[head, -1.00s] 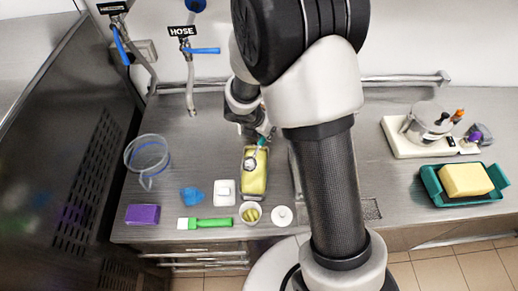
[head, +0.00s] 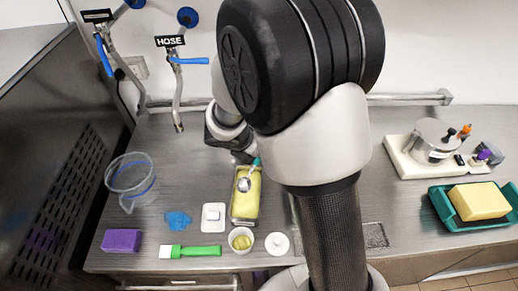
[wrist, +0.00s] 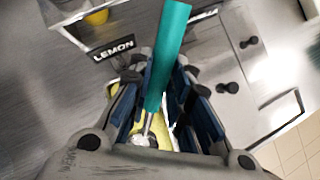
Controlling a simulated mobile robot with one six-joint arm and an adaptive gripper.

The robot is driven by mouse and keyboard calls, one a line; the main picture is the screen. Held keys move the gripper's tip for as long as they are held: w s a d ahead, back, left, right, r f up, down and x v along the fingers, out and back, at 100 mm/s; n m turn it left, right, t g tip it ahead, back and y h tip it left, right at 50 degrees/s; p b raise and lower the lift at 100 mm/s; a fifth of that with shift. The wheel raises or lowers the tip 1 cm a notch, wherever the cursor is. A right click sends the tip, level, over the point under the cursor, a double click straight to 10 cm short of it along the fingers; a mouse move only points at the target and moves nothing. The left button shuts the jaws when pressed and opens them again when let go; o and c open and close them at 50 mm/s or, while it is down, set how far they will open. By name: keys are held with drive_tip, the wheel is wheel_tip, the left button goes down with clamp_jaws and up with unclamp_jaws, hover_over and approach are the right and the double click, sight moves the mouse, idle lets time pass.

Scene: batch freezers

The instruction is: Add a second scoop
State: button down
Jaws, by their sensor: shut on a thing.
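My gripper (wrist: 165,95) is shut on the teal handle of a scoop (wrist: 168,50). In the head view the scoop's metal bowl (head: 243,184) is over or in the far half of a long pan of yellow ice cream (head: 245,205); I cannot tell how deep it sits. The pan also shows, partly hidden, between my fingers in the wrist view. A small white cup (head: 233,247) stands just in front of the pan and holds something yellow-green. My gripper is mostly hidden behind my arm in the head view.
A white lid (head: 277,244) lies right of the cup. A teal tray (head: 437,205) with a yellow block is at right.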

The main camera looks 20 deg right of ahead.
sight(250, 172)
drive_tip(key=shift+f, duration=0.5)
drive_tip(key=f+b, duration=0.2)
drive_tip(key=b, duration=0.1)
drive_tip(key=a+f+b, duration=0.1)
drive_tip(key=f, duration=0.1)
drive_tip(key=shift+s, duration=0.35)
drive_tip(key=shift+s+a+f+b, duration=0.1)
drive_tip(key=shift+a+b, duration=0.05)
drive_tip(key=shift+b, duration=0.2)
drive_tip(key=shift+s+a, duration=0.7)
drive_tip(key=shift+a, duration=0.25)
drive_tip(key=shift+s+a, duration=0.7)
drive_tip(key=shift+a, duration=0.2)
drive_tip(key=shift+d+r+p, duration=0.1)
drive_tip(key=shift+r+p, duration=0.1)
drive_tip(key=shift+p, duration=0.15)
drive_tip(key=shift+w+d+f+g+y+p, duration=0.25)
drive_tip(key=shift+g+y+p, duration=0.2)
drive_tip(key=shift+p, duration=0.7)
drive_tip(key=shift+w+r+p, duration=0.1)
drive_tip(key=shift+r+p, duration=0.05)
drive_tip(key=shift+p, duration=0.15)
drive_tip(key=r+p, duration=0.2)
drive_tip(key=d+r+p, duration=0.1)
drive_tip(key=r+p, duration=0.1)
drive_tip(key=shift+w+d, duration=0.1)
drive_tip(key=shift+w, duration=0.25)
drive_tip(key=shift+d+f+p, duration=0.1)
drive_tip(key=shift+p, duration=0.45)
